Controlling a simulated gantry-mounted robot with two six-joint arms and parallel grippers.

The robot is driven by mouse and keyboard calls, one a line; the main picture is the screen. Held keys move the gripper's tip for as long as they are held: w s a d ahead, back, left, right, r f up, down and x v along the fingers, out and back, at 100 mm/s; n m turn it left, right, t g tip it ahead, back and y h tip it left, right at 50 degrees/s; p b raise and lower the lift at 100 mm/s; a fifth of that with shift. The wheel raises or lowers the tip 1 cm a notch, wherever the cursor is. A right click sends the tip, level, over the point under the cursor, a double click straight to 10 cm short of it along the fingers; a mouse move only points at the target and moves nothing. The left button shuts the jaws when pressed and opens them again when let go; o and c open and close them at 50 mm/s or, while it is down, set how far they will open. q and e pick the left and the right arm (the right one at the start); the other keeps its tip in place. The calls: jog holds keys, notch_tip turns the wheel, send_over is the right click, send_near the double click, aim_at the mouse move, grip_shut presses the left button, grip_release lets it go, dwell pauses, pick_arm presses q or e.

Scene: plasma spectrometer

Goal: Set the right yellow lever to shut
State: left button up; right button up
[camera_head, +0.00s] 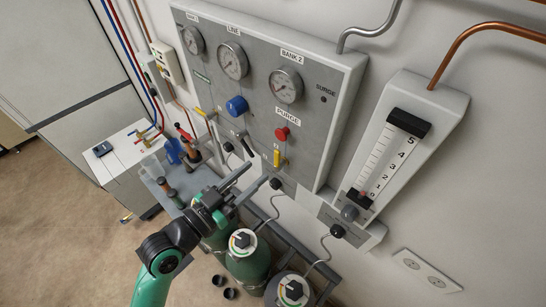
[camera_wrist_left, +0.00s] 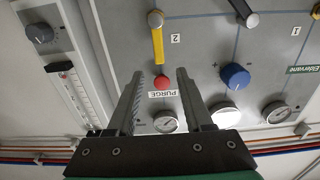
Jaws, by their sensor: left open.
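The right yellow lever (camera_head: 277,158) is on the grey gas panel, below the red PURGE knob (camera_head: 282,133), and looks in line with the panel's vertical. In the left wrist view, where the panel appears upside down, the lever (camera_wrist_left: 157,42) stands beside the label 2. My left gripper (camera_head: 253,176) is open and empty, below and left of the lever in the head view. In the wrist view its fingertips (camera_wrist_left: 160,73) frame the red knob (camera_wrist_left: 162,82), with the lever just beyond them; no contact shows. My right gripper is not in view.
Another yellow lever (camera_head: 204,113) is at the panel's left. A blue knob (camera_head: 236,105), gauges (camera_head: 286,85) and a black-knobbed lever (camera_head: 245,142) are nearby. Green cylinders (camera_head: 246,262) stand below the panel. A flowmeter (camera_head: 388,157) is to the right.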

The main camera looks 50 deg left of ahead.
aim_at(276, 154)
pick_arm(q)
jog(key=w, duration=0.7)
jog(key=shift+w+a+p, duration=0.3)
jog(key=shift+p, duration=0.1)
grip_shut()
dwell(0.8)
